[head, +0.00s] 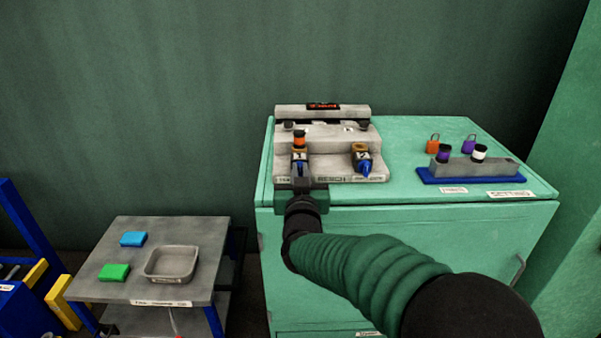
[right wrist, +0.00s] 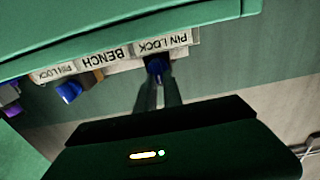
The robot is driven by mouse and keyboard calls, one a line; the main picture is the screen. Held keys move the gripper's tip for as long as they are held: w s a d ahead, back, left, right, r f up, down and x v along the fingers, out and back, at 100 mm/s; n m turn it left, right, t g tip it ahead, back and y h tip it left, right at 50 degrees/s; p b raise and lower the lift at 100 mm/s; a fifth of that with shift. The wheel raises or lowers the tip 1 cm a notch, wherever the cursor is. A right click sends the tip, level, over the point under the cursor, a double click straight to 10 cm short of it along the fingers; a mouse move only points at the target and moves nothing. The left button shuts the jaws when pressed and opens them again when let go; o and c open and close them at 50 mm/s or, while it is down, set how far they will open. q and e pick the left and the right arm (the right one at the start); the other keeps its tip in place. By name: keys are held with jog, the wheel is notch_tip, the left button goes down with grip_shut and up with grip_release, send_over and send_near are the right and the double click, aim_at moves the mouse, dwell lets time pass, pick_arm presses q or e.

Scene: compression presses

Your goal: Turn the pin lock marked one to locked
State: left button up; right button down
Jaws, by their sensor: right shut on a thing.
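The pin lock marked 1 (head: 299,157) is on the left of the grey bench fixture (head: 318,162), with an orange and black cylinder standing behind its number plate. My right gripper (head: 301,180) reaches it from the front. My left gripper is not in view.
The fixture stands on a green cabinet (head: 420,225). To the right are a grey block (head: 475,168) on a blue base with purple and white-topped cylinders, and orange (head: 432,145) and purple (head: 468,145) padlocks. A low table (head: 120,280) with a metal tray (head: 172,275) stands left.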

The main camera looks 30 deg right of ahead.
jog(key=shift+f, duration=0.1)
jog(key=shift+m, duration=0.3)
jog(key=m, duration=0.1)
jog(key=m+b, duration=0.2)
jog(key=shift+s+d+f, duration=0.15)
jog(key=shift+f, duration=0.1)
jog(key=m+b, duration=0.1)
jog(key=m, duration=0.1)
jog(key=m+b, duration=0.1)
jog(key=m, duration=0.1)
jog(key=m+b, duration=0.1)
jog(key=shift+s+d+f+m, duration=0.1)
jog(key=shift+d+f+m, duration=0.15)
jog(key=shift+m, duration=0.15)
jog(key=m+b, duration=0.4)
jog(key=m, duration=0.1)
jog(key=shift+f, duration=0.3)
jog(key=shift+m+b, duration=1.2)
jog(key=shift+m, duration=0.5)
jog(key=c, duration=1.5)
grip_release()
jog(key=shift+r, duration=0.1)
